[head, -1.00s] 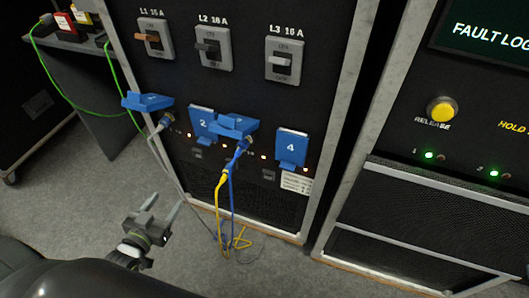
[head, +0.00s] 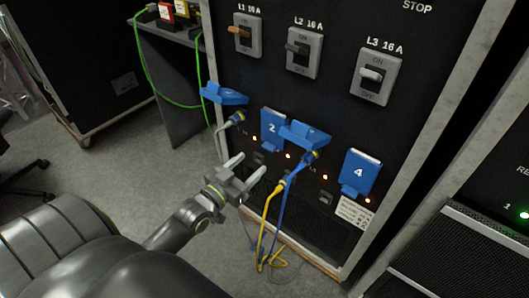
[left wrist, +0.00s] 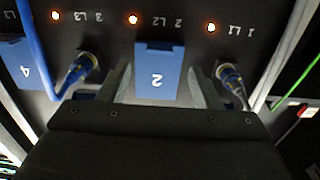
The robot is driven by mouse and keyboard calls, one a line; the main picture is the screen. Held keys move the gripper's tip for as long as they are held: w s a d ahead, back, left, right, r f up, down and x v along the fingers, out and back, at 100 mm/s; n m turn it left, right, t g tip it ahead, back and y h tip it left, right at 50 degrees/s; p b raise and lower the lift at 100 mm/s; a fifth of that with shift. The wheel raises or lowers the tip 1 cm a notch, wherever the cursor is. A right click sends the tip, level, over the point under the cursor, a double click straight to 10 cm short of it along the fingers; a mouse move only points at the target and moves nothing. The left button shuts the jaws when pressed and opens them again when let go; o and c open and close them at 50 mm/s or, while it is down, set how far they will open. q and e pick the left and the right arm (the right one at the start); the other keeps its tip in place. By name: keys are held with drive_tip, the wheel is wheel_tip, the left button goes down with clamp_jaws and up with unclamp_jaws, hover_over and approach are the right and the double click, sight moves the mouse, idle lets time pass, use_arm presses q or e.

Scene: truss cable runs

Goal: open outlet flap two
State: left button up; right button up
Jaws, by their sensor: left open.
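Outlet flap two (head: 272,128) is a blue plate marked 2, hanging flat and closed on the black panel. In the left wrist view flap two (left wrist: 157,72) is upside down, between the two finger tips. My left gripper (head: 248,164) is open and empty, below and in front of flap two. In the wrist view my left gripper (left wrist: 161,84) has one finger on each side of the flap; contact cannot be told. My right gripper is not in view.
Flap one (head: 224,94) and flap three (head: 305,135) are raised, with cable plugs below. Flap four (head: 360,174) is closed. Yellow (head: 268,215) and blue (head: 286,205) cables hang right of my gripper. Three breaker switches sit above.

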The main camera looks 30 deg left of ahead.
sight(270, 133)
use_arm(q)
drive_tip(key=w, duration=0.7)
drive_tip(key=shift+w+d+b, duration=0.2)
drive_tip(key=shift+d+b, duration=0.1)
drive_tip(key=shift+b, duration=0.15)
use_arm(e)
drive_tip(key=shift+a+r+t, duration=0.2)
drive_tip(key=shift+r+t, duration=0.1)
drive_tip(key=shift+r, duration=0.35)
use_arm(q)
clamp_jaws()
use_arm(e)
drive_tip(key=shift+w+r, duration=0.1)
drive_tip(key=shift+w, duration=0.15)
